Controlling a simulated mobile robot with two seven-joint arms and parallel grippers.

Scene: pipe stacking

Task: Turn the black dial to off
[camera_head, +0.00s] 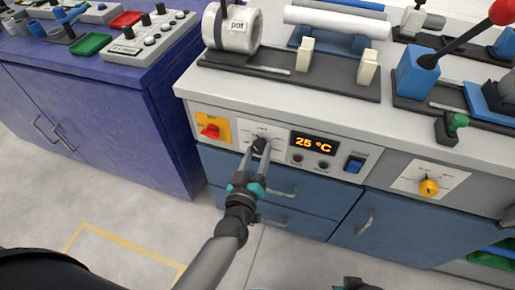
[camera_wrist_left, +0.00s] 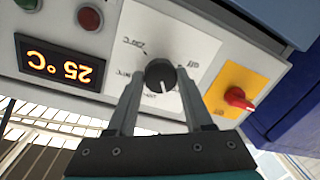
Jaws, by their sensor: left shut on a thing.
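The black dial (camera_head: 260,143) sits on a white scale plate on the front panel of the grey bench. In the left wrist view the black dial (camera_wrist_left: 160,74) shows upside down, with a white mark on its face toward the lower edge of the picture. My left gripper (camera_head: 259,150) is at the panel with one finger on each side of the dial. The left wrist view shows both fingers (camera_wrist_left: 160,88) closed on it. My right gripper is not clearly seen.
A red switch on a yellow plate (camera_head: 210,127) is left of the dial. Blue drawers (camera_head: 290,205) are below. A yellow knob (camera_head: 429,187) is farther right.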

